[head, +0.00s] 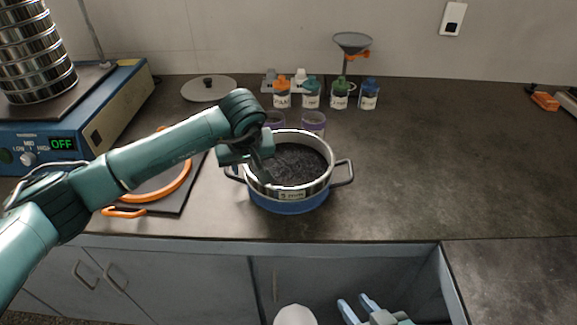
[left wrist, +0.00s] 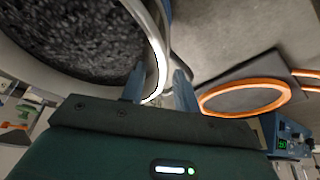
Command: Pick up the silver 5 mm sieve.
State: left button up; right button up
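The silver sieve (head: 318,183) has a loop handle on each side and a small label on its front, too small to read. It sits upright on a blue base (head: 290,206) on the counter, with dark grains inside. My left gripper (head: 268,180) is at its left rim. In the left wrist view the silver rim (left wrist: 158,60) passes between the two fingers of my left gripper (left wrist: 158,90), which stand apart with a gap beside the rim. My right gripper (head: 358,306) is low in front of the counter, its fingers apart and empty.
Left stands a blue shaker (head: 100,105) with a sieve stack (head: 35,55). An orange ring (head: 180,187) lies on a dark mat close to the sieve. Purple-rimmed cups (head: 314,122) and small bottles (head: 339,95) stand behind. The counter right of the sieve is clear.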

pick_arm(q)
jog(key=shift+c, duration=0.5)
grip_shut()
jog(key=shift+r, duration=0.1)
